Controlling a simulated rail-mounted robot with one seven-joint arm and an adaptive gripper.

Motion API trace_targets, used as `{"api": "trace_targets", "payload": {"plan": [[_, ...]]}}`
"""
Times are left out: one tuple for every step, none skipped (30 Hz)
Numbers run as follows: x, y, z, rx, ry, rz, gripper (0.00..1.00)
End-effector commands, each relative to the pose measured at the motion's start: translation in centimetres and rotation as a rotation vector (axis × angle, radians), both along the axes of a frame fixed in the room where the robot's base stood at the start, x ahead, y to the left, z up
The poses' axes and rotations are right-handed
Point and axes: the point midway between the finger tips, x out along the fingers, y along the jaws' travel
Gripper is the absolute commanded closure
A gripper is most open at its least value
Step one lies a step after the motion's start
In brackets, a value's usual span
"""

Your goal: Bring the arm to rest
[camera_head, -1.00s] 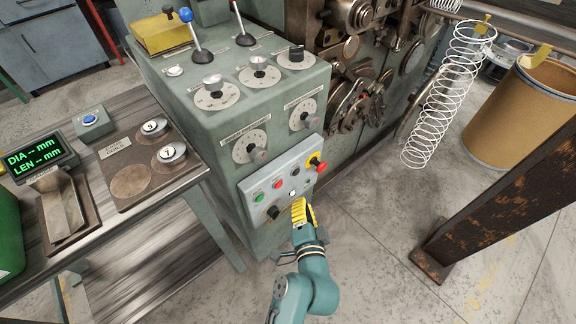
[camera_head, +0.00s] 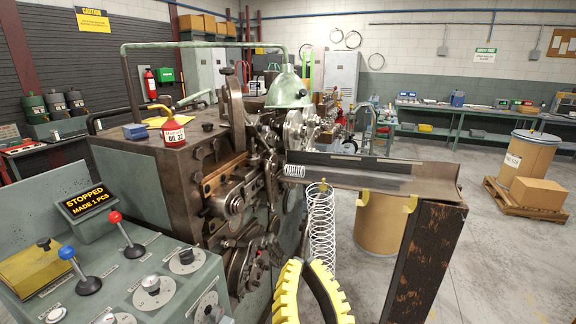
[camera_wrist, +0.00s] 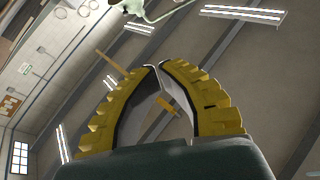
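My gripper (camera_head: 309,264) is at the bottom middle of the head view, in front of the coiler (camera_head: 205,185), with its yellow fingers pointing up. In the wrist view my gripper (camera_wrist: 160,66) has its bowed fingers nearly meeting at the tips, with nothing held between them. The wrist view looks toward the ceiling. The rest of my arm is out of the head view. The coiler's display (camera_head: 88,201) reads "STOPPED, MADE 1 PCS".
A short spring (camera_head: 294,171) lies at the left end of a metal chute (camera_head: 380,180). A long white coil (camera_head: 320,230) hangs below it. A rusty post (camera_head: 425,260) stands right of my gripper, with a brown drum (camera_head: 378,225) behind.

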Motion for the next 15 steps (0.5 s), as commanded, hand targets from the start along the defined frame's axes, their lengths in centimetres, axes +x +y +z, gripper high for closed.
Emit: {"api": "trace_targets", "payload": {"plan": [[-1.6, -1.0, 2.5, -0.042, -0.041, -0.052, 1.00], [-2.6, -1.6, 3.5, -0.071, -0.060, -0.088, 1.00], [-4.1, -2.4, 4.6, -0.112, -0.083, -0.139, 1.00], [-5.3, -3.0, 5.1, -0.143, -0.098, -0.181, 1.00], [-6.6, -3.7, 5.5, -0.180, -0.105, -0.229, 1.00], [-8.0, -4.9, 5.5, -0.249, -0.091, -0.309, 1.00], [-7.4, -5.0, 5.6, -0.296, -0.061, -0.321, 1.00], [-7.3, -4.9, 7.6, -0.287, -0.067, -0.315, 1.00], [-7.3, -4.9, 8.9, -0.284, -0.066, -0.313, 1.00], [-7.3, -4.9, 9.7, -0.283, -0.067, -0.312, 1.00], [-7.3, -4.9, 10.6, -0.282, -0.067, -0.312, 1.00], [-7.3, -4.8, 11.8, -0.281, -0.067, -0.311, 1.00], [-7.3, -4.8, 12.7, -0.280, -0.067, -0.310, 1.00], [-7.3, -4.8, 13.8, -0.280, -0.068, -0.310, 1.00], [-7.3, -4.8, 15.2, -0.279, -0.068, -0.310, 1.00]]}}
